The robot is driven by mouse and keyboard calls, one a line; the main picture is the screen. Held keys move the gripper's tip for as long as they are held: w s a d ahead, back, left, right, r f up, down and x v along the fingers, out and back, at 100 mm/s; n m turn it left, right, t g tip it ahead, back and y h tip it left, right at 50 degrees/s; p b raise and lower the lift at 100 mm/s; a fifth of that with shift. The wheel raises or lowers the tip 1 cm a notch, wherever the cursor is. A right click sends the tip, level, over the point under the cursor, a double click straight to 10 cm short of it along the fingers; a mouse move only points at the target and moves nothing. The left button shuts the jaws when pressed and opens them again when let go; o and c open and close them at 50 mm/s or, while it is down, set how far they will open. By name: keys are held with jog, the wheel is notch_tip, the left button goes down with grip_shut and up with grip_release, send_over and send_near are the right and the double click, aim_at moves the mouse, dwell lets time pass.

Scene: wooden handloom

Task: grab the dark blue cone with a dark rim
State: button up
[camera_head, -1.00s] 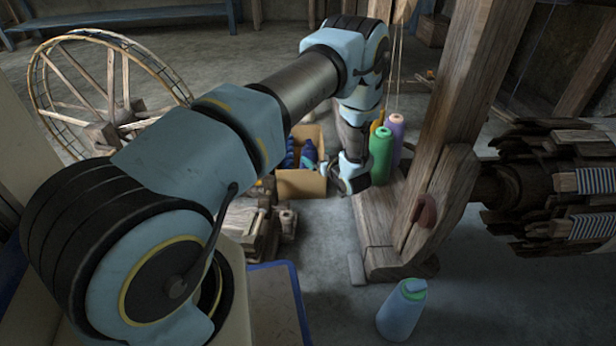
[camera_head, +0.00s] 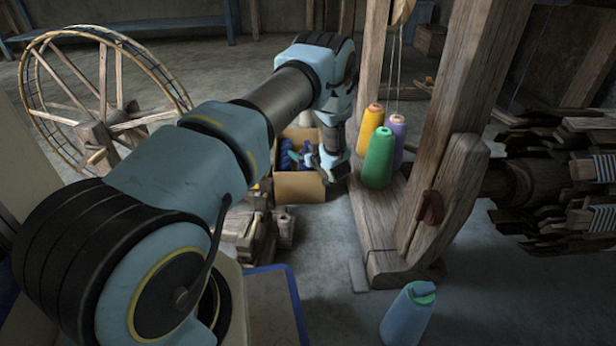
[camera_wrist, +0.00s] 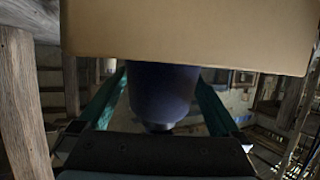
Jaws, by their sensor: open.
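Dark blue cones (camera_head: 289,161) lie in an open cardboard box (camera_head: 300,187) on the floor, partly hidden by its front wall. In the wrist view one dark blue cone (camera_wrist: 162,92) with a darker end is between the two teal fingers of my gripper (camera_wrist: 163,80), with the cardboard box (camera_wrist: 190,30) across the top. My gripper is open, with a finger on either side of this cone; I cannot tell whether they touch it. In the head view my wrist is at the right side of the box and the fingers are hard to make out.
Green (camera_head: 379,158), yellow (camera_head: 371,128) and purple (camera_head: 397,138) cones stand on the loom's wooden foot right of the box. A light blue cone (camera_head: 407,316) stands on the floor in front. A wooden wheel (camera_head: 100,100) is at the left.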

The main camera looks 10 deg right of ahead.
grip_shut()
dwell(0.8)
jog(key=shift+w+r, duration=0.1)
